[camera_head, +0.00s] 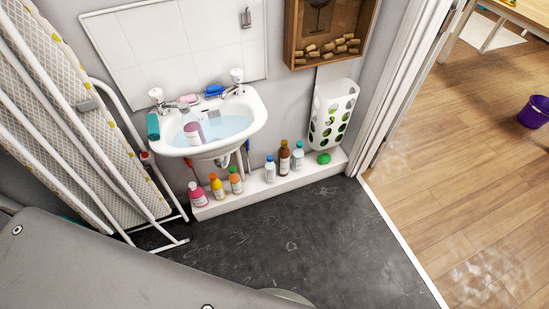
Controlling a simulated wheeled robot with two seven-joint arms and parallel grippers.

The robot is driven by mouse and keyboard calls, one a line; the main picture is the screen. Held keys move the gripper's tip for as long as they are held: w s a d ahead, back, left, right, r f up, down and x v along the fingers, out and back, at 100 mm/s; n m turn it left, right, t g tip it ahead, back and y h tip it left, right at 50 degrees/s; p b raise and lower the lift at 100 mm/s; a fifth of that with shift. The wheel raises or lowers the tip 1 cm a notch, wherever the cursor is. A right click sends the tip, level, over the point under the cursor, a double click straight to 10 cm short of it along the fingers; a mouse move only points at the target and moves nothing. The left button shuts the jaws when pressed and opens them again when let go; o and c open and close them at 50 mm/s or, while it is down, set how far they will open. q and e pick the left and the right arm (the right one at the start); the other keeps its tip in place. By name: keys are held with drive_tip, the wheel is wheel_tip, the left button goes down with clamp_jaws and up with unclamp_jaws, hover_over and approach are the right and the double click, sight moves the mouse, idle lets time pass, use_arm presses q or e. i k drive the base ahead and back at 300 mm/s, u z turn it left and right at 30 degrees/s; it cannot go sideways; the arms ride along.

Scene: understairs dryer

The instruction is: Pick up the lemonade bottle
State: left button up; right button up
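Several bottles stand in a row on a low white ledge (225,206) below the sink. Another pinkish bottle (194,134) is in the sink. The labels are too small to read, so I cannot tell which is the lemonade bottle. Neither gripper is in view.
The white sink (251,112) holds water. A folded ironing board (100,135) leans at left. A white bag holder (332,115) and wooden cork box (292,40) hang on the wall. Dark floor (315,230) before the ledge is clear; a doorway opens at right.

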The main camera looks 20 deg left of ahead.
sight(270, 166)
drive_tip(key=z, duration=1.2)
drive_tip(key=i, duration=2.65)
drive_tip(key=u, duration=2.4)
